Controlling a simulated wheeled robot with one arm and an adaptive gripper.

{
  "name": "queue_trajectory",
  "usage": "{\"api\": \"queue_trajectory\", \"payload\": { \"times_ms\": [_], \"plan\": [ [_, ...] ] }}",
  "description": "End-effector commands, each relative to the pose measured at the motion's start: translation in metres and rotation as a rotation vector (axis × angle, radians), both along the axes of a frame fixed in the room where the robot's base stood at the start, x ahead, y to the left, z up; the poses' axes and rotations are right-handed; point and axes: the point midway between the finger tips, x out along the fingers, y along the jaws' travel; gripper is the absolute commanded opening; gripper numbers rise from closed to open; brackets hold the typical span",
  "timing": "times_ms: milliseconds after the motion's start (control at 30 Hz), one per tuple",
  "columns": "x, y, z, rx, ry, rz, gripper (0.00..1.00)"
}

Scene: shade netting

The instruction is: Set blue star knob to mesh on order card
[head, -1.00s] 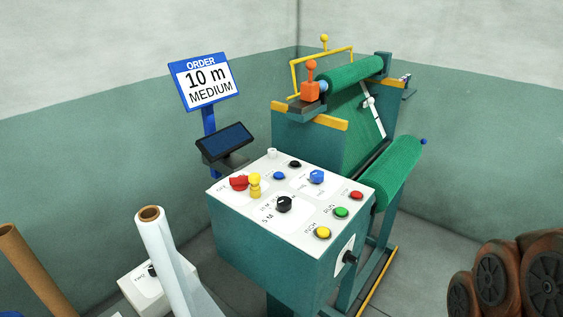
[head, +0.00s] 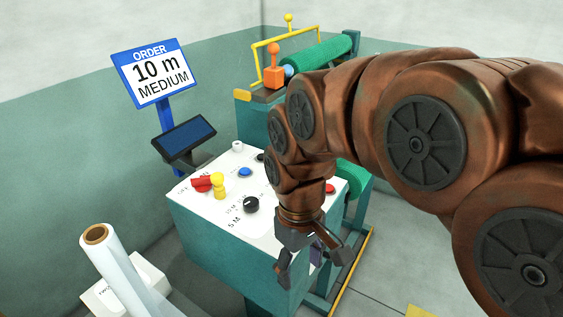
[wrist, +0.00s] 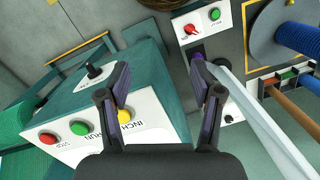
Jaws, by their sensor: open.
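The order card (head: 152,78) stands at the upper left in the head view and reads "10 m MEDIUM". My gripper (head: 312,264) is open and empty, in front of the right part of the control console (head: 205,240). In the wrist view my open fingers (wrist: 160,75) hang over the console's front corner and the floor, apart from any control.
A white film roll (head: 120,270) stands at the left front.

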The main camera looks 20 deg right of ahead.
Motion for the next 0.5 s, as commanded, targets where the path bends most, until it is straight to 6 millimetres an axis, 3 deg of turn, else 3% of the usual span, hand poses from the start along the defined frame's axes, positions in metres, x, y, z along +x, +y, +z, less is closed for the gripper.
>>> {"api": "queue_trajectory", "payload": {
  "times_ms": [100, 500],
  "plan": [
    [0.039, -0.003, 0.017, 0.015, -0.016, 0.093, 0.65],
    [0.159, -0.03, 0.052, 0.051, -0.064, 0.367, 0.65]
  ]
}}
